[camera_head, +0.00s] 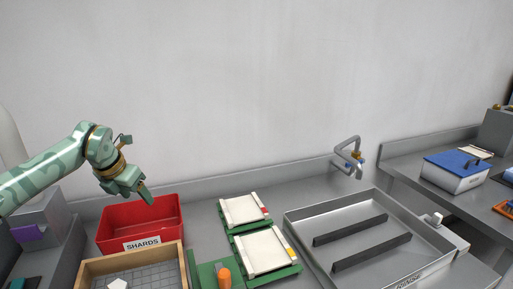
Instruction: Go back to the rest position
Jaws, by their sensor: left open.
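My left arm comes in from the left. My left gripper (146,197) hangs above the red bin marked SHARDS (180,212), pointing down. It is open, and I see nothing in it. My right gripper is out of the picture.
Two white slabs in green trays (293,272) lie right of the red bin. A wooden-framed box (84,270) and an orange-handled tool (224,277) are at the front. A metal sink tray (446,252) with two dark bars, a tap (346,165) and a blue-lidded box (456,182) stand rightward.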

